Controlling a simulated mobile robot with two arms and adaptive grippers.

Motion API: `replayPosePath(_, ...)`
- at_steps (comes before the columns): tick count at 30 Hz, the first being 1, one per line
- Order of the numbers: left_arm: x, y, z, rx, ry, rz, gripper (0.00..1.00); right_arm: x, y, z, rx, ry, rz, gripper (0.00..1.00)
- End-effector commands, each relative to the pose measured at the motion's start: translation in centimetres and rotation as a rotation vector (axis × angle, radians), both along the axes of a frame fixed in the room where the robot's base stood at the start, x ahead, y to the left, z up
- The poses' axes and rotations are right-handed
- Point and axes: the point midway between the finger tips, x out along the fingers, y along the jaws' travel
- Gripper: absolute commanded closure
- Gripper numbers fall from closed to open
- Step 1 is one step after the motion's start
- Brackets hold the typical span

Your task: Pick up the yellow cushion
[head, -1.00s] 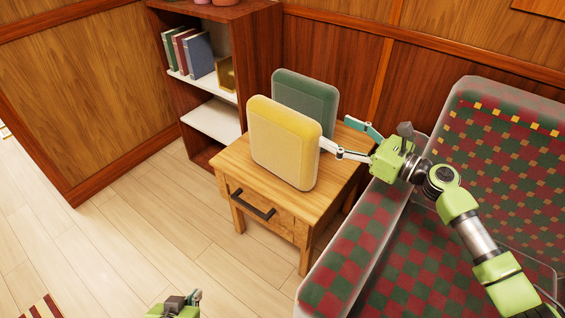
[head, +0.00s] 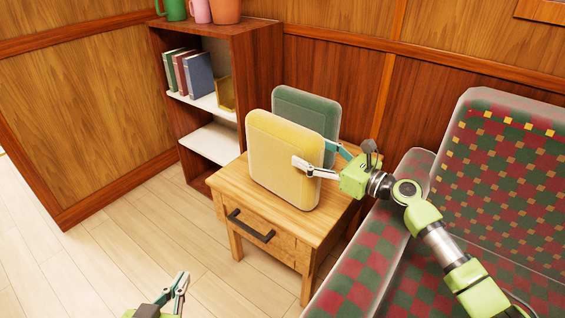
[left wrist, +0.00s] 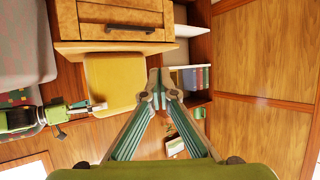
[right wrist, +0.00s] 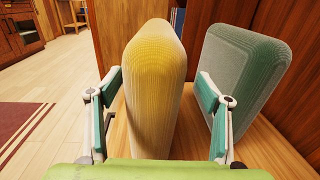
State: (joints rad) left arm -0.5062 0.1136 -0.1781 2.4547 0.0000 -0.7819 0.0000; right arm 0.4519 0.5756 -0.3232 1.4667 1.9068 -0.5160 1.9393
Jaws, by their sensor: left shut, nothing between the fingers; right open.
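The yellow cushion (head: 275,150) stands upright on the small wooden table (head: 225,188), in front of the green cushion (head: 305,108). My right gripper (head: 314,157) is open at the yellow cushion's right edge. One finger is on its front side and the other is between the two cushions. In the right wrist view, the yellow cushion (right wrist: 155,85) stands between the spread fingers, with the green cushion (right wrist: 240,80) to the right. My left gripper (head: 182,282) is shut and empty, low over the floor, away from the table. The left wrist view also shows the yellow cushion (left wrist: 115,82).
A checked red and green seat (head: 375,250) stands right of the table, under my right arm. A bookshelf (head: 240,50) with books (head: 197,75) and pots on top stands behind left. Wood-panelled walls close off the back. The floor at left is clear.

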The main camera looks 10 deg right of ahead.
Motion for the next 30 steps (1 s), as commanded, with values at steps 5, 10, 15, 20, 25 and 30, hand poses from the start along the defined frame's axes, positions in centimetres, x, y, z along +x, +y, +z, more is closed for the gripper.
replayPosePath(5, 0.7, -0.3, 1.1, -0.015, -0.06, -0.004, 1.0, 0.6, 0.7, -0.2, 0.0, 0.001, 0.001, 0.28)
replayPosePath(10, 1.9, -1.0, 4.0, -0.049, -0.202, -0.013, 1.0, 1.7, 2.3, -0.6, -0.001, -0.001, 0.002, 0.28)
replayPosePath(15, 2.5, -1.6, 6.7, -0.08, -0.326, -0.021, 1.0, 3.0, 3.5, -0.6, 0.0, 0.0, 0.0, 0.28)
replayPosePath(20, 2.6, -1.8, 8.0, -0.093, -0.38, -0.024, 1.0, 3.5, 4.0, -0.6, 0.0, 0.001, 0.001, 0.28)
replayPosePath(25, 2.6, -1.8, 8.2, -0.095, -0.383, -0.025, 1.0, 3.6, 4.1, -0.6, 0.0, 0.001, 0.001, 0.28)
replayPosePath(30, 2.6, -1.8, 8.1, -0.094, -0.383, -0.024, 1.0, 3.6, 4.0, -0.6, 0.0, 0.001, 0.001, 0.57)
